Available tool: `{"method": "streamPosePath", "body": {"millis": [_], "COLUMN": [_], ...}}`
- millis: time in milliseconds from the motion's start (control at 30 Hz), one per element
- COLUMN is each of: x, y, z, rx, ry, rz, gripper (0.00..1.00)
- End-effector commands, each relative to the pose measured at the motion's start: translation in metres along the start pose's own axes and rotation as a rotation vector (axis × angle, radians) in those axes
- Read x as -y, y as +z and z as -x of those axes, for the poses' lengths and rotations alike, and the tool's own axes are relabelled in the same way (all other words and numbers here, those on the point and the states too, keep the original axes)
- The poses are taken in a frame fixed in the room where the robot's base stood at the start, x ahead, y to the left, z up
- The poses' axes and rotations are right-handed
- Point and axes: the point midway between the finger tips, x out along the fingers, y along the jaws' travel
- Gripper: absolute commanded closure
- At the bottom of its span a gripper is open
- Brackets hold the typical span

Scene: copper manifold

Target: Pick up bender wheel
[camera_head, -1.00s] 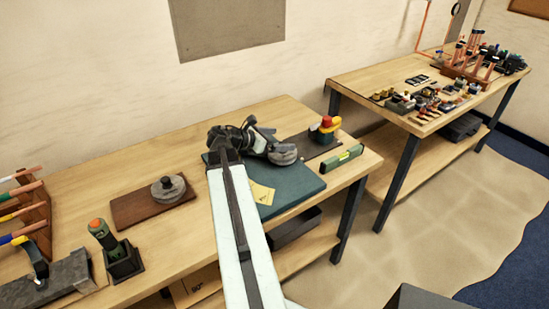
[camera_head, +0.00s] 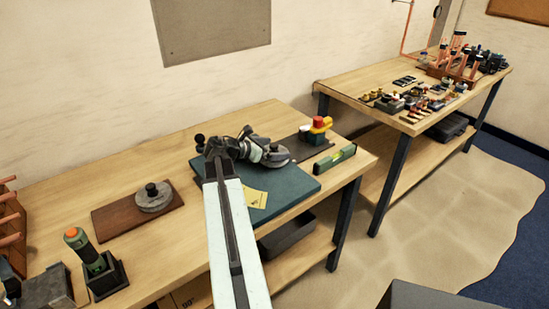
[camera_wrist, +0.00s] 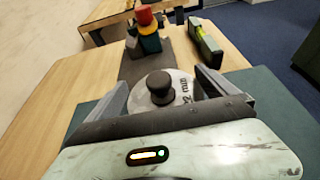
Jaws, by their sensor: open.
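A round grey wheel (camera_wrist: 180,79) with a black knob shows in the wrist view, marked with a size in mm. It lies over the teal mat, and also shows in the head view (camera_head: 275,158). My gripper (camera_wrist: 160,82) is open, with one finger on each side of this wheel. I cannot tell whether the fingers touch it. In the head view my gripper (camera_head: 254,150) sits at the end of my pale arm, over the mat. A second grey wheel with a black knob (camera_head: 153,200) lies on a brown board at the left.
The teal mat (camera_head: 288,193) bears a yellow note (camera_head: 255,197). Behind it are a red and yellow object (camera_head: 318,127) and a green level (camera_head: 335,160). A green tool in a black holder (camera_head: 98,268) stands front left. A second table holds many small parts.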

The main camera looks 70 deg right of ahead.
Motion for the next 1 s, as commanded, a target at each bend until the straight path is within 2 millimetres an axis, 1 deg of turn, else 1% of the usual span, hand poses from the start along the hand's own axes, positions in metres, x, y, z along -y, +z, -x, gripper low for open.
{"method": "streamPosePath", "body": {"millis": [33,133,200,367,467,500,567,600,667,700,733,1000], "x": [-0.001,-0.001,0.0,0.0,0.001,0.001,0.001,0.001,0.001,0.001,0.001,0.002], "y": [-0.004,-0.003,-0.002,0.0,0.0,0.0,0.0,-0.001,-0.001,-0.002,-0.002,-0.003], "z": [-0.012,-0.028,-0.032,-0.032,-0.031,-0.031,-0.032,-0.032,-0.032,-0.032,-0.031,-0.031], "rx": [0.0,0.0,0.0,0.0,0.0,0.0,-0.001,-0.002,-0.004,-0.005,-0.005,-0.005], "ry": [-0.003,-0.002,-0.002,-0.001,-0.001,-0.001,-0.002,-0.002,-0.003,-0.003,-0.003,-0.005], "rz": [-0.001,0.0,0.0,0.0,0.0,0.0,0.0,-0.001,-0.001,-0.002,-0.002,0.0], "gripper": [0.04,0.04,0.04,0.04,0.29,0.4,0.57,0.68,0.84,0.95,1.0,1.0]}}
